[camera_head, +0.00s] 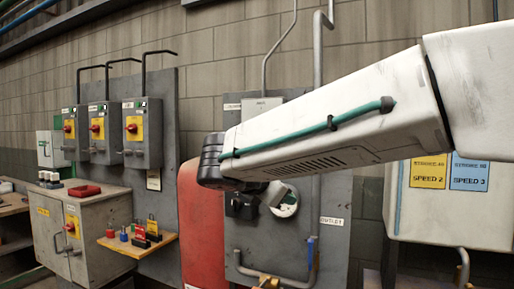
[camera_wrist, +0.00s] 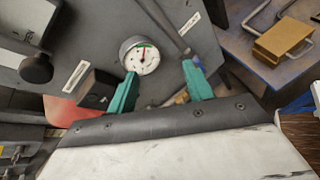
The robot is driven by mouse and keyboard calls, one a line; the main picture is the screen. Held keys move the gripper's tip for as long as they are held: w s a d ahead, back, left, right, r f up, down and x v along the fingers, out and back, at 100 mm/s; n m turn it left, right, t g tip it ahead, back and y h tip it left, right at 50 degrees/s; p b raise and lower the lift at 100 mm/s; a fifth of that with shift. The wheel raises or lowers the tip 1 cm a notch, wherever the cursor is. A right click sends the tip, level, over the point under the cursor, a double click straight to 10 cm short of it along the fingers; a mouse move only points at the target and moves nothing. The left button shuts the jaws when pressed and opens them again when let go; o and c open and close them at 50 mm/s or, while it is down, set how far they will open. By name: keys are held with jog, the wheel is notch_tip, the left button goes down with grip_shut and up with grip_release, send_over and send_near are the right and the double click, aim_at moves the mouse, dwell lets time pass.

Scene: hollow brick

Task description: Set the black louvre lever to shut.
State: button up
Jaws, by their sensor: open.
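My gripper (camera_wrist: 159,72) shows in the wrist view as two teal fingers, spread apart with nothing between them. In the head view my arm hides it. A round black knob (camera_wrist: 36,68) sits at the left of the wrist view, beside a grey box, well left of the fingers. A dark box-like fitting (camera_wrist: 98,88) lies just left of the left finger; a black fitting (camera_head: 240,205) also shows under my arm in the head view. I cannot tell which black part is the louvre lever, or how it is set.
A round gauge (camera_wrist: 140,57) is on the grey panel (camera_head: 335,190), just beyond the fingertips, with pipes nearby. A red tank (camera_head: 198,225) stands left of the panel. A brass-coloured block (camera_wrist: 283,40) lies at the right of the wrist view. Switch boxes (camera_head: 140,135) hang farther left.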

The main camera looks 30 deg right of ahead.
jog(key=w+a+r+n+t+h, duration=0.3)
jog(key=w+a+r+n+t, duration=0.1)
jog(key=w+r+n, duration=0.4)
jog(key=shift+t, duration=0.4)
jog(key=shift+w+a+r+x, duration=0.1)
jog(key=shift+w+r+x, duration=0.1)
jog(key=shift+x, duration=1.25)
jog(key=shift+w+a+r+x, duration=0.1)
jog(key=shift+r+x, duration=0.05)
jog(key=shift+x, duration=1.3)
jog(key=shift+w+a+r+x, duration=0.1)
jog(key=shift+w+r+x, duration=0.1)
jog(key=shift+x, duration=1.25)
jog(key=shift+c, duration=0.2)
